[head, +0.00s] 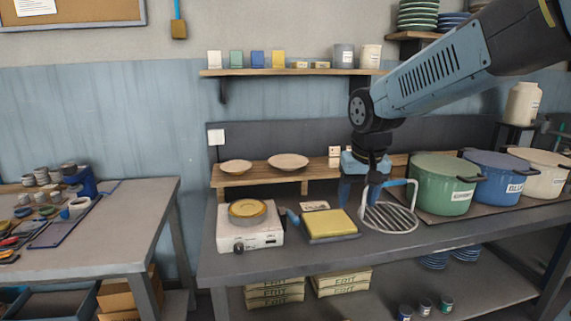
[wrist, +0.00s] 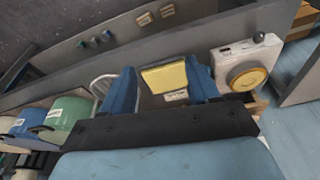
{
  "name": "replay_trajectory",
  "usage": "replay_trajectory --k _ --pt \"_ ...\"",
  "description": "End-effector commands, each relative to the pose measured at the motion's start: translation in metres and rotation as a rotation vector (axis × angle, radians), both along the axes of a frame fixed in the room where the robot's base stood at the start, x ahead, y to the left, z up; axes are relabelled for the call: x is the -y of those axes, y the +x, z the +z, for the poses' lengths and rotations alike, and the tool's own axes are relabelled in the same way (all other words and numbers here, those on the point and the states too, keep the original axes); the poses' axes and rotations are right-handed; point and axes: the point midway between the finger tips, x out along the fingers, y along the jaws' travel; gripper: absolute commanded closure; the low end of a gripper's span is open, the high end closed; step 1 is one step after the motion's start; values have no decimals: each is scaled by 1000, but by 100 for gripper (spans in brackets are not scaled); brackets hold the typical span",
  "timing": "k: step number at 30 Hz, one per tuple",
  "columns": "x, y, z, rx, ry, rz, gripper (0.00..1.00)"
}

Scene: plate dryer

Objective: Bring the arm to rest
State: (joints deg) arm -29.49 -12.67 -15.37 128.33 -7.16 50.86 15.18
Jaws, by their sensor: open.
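My gripper (head: 364,194) hangs from my arm, pointing down over the workbench, just left of the round wire rack (head: 390,218). Its two blue fingers stand apart with nothing between them, and they also show in the wrist view (wrist: 170,88). In the wrist view a yellow-topped block (wrist: 165,77) shows beyond the gap between the fingers. In the head view this yellow block (head: 330,224) lies on the bench left of the gripper. Whether a finger touches the rack or its blue handle I cannot tell.
A white hotplate-like device (head: 249,233) with a yellow disc stands left on the bench. Green (head: 441,184), blue (head: 487,179) and cream (head: 540,174) pots stand to the right. A low wooden shelf (head: 262,177) with two plates is behind. The air above the bench's left part is clear.

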Motion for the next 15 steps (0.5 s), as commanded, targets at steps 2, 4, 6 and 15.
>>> replay_trajectory --k 2,4,6,15 --pt "15 -17 10 26 20 -10 40" --pt "25 -32 17 47 32 -13 40" --pt "34 -48 23 71 41 -16 40" --pt "63 -114 38 179 42 -35 40"
